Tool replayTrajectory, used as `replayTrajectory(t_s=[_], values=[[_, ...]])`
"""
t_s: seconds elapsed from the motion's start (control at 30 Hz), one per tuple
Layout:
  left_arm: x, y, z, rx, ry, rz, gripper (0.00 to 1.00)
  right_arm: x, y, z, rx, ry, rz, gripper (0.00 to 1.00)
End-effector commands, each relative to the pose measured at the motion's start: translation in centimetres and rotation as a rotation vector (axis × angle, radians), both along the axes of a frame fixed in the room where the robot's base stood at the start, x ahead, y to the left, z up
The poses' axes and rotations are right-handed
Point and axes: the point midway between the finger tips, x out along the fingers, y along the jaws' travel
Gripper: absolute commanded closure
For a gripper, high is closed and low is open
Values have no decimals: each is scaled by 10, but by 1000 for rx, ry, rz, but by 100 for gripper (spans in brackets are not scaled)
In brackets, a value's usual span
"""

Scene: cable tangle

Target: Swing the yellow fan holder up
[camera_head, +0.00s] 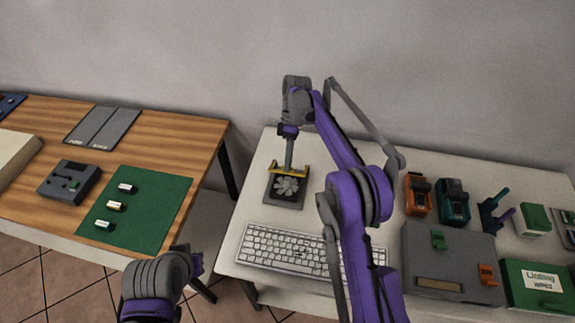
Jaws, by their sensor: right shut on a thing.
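The yellow fan holder (300,174) is a narrow yellow bar above a grey fan (287,187) on a dark square base. It stands on the white table behind the keyboard. My right gripper (289,168) reaches down onto the yellow holder from above and is shut on it. The small size hides exactly where its fingers grip. My left arm shows at the bottom left, in front of the gap between the tables. Its gripper (196,262) is small and turned away, so its fingers cannot be made out.
A white keyboard (285,249) lies in front of the fan, partly behind my right arm. An orange device (417,194), a teal device (452,202) and a grey box (450,257) stand to the right. A wooden table (190,142) with a green mat (160,193) is at left.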

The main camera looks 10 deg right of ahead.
Motion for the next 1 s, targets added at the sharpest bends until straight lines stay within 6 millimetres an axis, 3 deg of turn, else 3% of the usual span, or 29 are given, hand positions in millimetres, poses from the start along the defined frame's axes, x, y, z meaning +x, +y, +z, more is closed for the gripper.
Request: replayTrajectory(t_s=[0.67, 0.7, 0.83, 1.0], values=[[0, 0, -1, 0, 1, 0, 100, 4, -1, 2, 20, 61, 0, 100], [0, 0, -1, 0, 1, 0, 100, 4, -1, 2, 20, 61, 0, 83], [0, 0, -1, 0, 1, 0, 100, 4, -1, 2, 20, 61, 0, 59], [0, 0, -1, 0, 1, 0, 100, 4, -1, 2, 20, 61, 0, 57]])
